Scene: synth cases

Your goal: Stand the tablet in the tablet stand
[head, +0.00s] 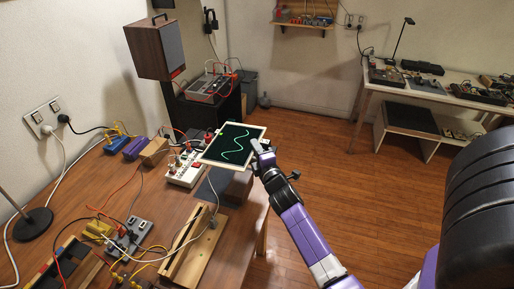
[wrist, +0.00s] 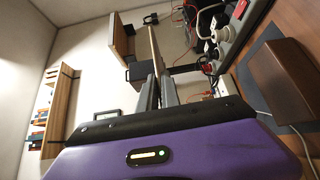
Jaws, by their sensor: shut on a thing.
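The tablet (head: 228,144) has a pale frame and a dark screen with a green wavy line. My gripper (head: 258,150) is shut on its right edge and holds it tilted, screen up, over the table's far right part. In the wrist view, the tablet (wrist: 155,48) shows nearly edge-on between the fingers of my gripper (wrist: 158,88). A long light wooden block with a dark slot, which looks like the tablet stand (head: 186,252), lies on the table's near right part, apart from the tablet. Its slot looks empty.
A white power strip (head: 186,168) with plugs is left of the tablet, and a dark mat (head: 213,186) is below it. A grey plug with a white cable (head: 172,243) lies by the stand. Cables and small devices (head: 122,238) crowd the table's left. Open floor (head: 320,150) lies right.

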